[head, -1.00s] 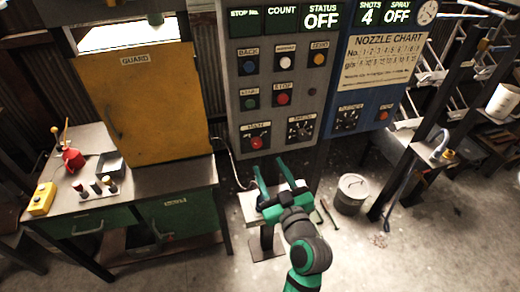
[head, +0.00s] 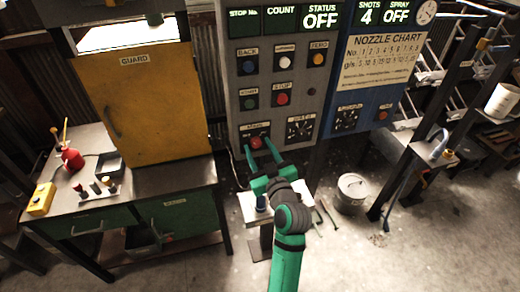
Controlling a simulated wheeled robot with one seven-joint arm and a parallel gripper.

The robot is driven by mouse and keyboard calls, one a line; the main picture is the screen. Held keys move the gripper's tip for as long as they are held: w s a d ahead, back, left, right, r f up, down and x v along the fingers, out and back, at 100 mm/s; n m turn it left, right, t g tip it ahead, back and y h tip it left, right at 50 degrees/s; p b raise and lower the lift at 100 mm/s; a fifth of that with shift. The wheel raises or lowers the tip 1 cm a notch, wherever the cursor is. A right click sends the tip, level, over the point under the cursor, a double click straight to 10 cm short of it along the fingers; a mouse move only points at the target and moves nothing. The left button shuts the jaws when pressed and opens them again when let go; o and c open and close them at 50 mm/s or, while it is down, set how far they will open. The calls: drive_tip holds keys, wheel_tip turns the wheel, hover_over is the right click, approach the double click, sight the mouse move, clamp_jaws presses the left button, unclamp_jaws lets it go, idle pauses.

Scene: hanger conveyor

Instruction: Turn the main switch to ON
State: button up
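The main switch (head: 256,142) is a red knob on a plate at the lower left of the grey control panel (head: 313,103). The STATUS display (head: 320,19) above it reads OFF. My green gripper (head: 260,148) is raised in front of the panel's lower edge, with its two fingers spread on either side of the red knob in the picture. The fingers look apart. I cannot tell whether they touch the knob. The knob's lower part and the angle of its handle are hard to make out.
A black dial (head: 299,129) sits right of the switch, and a red STOP button (head: 283,99) above it. The blue spray panel (head: 362,90) adjoins on the right. A green workbench (head: 180,212) with a yellow guard (head: 145,105) stands left.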

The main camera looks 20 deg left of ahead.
drive_tip(key=c, duration=0.9)
drive_tip(key=shift+s, duration=0.1)
drive_tip(key=shift+c, duration=0.2)
drive_tip(key=shift+m, duration=1.4)
drive_tip(key=m, duration=0.6)
drive_tip(key=shift+f, duration=0.1)
drive_tip(key=m, duration=0.5)
drive_tip(key=shift+t, duration=0.4)
drive_tip(key=shift+m, duration=2.4)
